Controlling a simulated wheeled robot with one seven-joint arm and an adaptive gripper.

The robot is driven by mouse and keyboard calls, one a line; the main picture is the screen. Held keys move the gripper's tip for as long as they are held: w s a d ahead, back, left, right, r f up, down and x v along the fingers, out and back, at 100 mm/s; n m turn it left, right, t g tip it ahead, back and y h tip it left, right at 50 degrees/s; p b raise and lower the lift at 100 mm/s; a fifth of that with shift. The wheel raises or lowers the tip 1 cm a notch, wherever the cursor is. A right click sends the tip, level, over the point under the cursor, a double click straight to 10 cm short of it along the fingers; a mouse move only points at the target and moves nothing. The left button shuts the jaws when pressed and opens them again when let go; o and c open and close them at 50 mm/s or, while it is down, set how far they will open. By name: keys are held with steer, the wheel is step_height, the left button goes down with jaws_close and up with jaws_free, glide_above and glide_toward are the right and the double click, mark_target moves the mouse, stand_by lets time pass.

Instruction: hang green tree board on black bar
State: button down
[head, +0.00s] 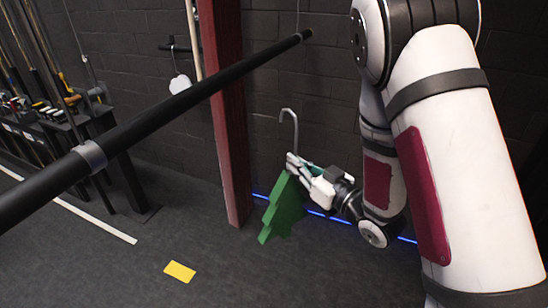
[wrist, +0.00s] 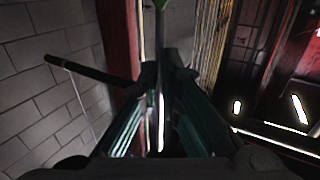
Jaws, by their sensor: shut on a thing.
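The green tree board (head: 283,210) hangs tilted below my gripper (head: 298,170) in the head view. A grey metal hook (head: 294,122) rises above my gripper, its curved end open to one side. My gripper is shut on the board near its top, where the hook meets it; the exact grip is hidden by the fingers. The black bar (head: 200,92) runs from the lower left to a free end at the upper middle. The hook is below and apart from that end.
A dark red post (head: 228,120) stands behind the bar, left of the board. A tool rack (head: 85,125) lines the left wall. A yellow card (head: 180,271) lies on the open floor. A dark rod (wrist: 85,72) shows at left in the wrist view.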

steer(key=s+a+r+n+g+y+p, duration=0.2)
steer(key=s+a+r+n+g+y, duration=0.15)
steer(key=s+r, duration=0.3)
steer(key=s+a+r+n+g+y+p, duration=0.1)
steer(key=s+a+r+n+g+y, duration=0.1)
steer(key=s+r+g, duration=0.4)
steer(key=w+a+f+t+b, duration=0.1)
steer(key=w+a+f, duration=0.1)
steer(key=a, duration=0.5)
steer(key=w+a+f+t+b, duration=0.1)
steer(key=w+a+f+b, duration=0.1)
steer(key=a, duration=0.6)
steer(key=shift+w, duration=0.55)
stand_by(1.1)
steer(key=shift+f, duration=0.1)
stand_by(0.3)
steer(key=c, duration=1.2)
jaws_free()
steer(key=shift+f, duration=0.2)
steer(key=shift+s+d, duration=0.1)
steer(key=shift+d, duration=0.05)
steer(key=v, duration=1)
steer(key=shift+s+d+p, duration=0.25)
steer(key=shift+d+p, duration=0.05)
steer(key=shift+d, duration=0.05)
stand_by(0.6)
